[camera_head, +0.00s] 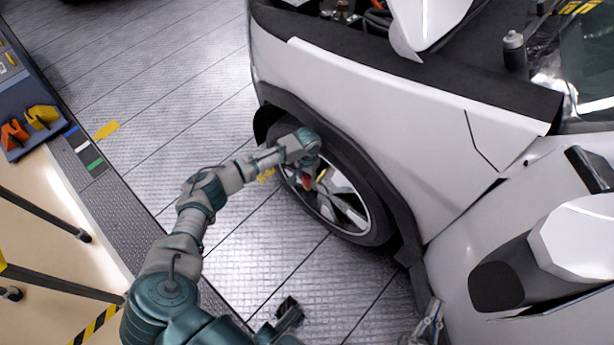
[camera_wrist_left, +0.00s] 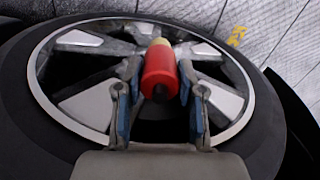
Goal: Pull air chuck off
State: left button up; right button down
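The air chuck (camera_wrist_left: 160,70) is a red cylinder with a dark near end and a yellowish far end, in front of the wheel in the left wrist view. In the head view a small bit of red (camera_head: 307,181) shows at my left gripper (camera_head: 309,174), by the wheel (camera_head: 345,205). In the left wrist view the fingers of my left gripper (camera_wrist_left: 160,72) stand on both sides of the chuck and look closed on it. The valve is hidden behind the chuck. My right gripper (camera_head: 428,325) shows partly at the bottom edge of the head view; its fingers are unclear.
The white car (camera_head: 370,100) fills the right side, its front open at the top. A mirror (camera_head: 540,255) juts out at lower right. A bench with orange and yellow holders (camera_head: 30,125) stands at left.

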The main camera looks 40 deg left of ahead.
pick_arm(q)
jog(key=o, duration=0.6)
jog(key=c, duration=0.4)
jog(key=shift+r, duration=0.1)
pick_arm(e)
jog(key=shift+s+r, duration=0.1)
jog(key=shift+r, duration=0.1)
pick_arm(q)
jog(key=shift+r+p, duration=0.3)
jog(key=shift+p, duration=0.15)
pick_arm(e)
jog(key=shift+r, duration=0.5)
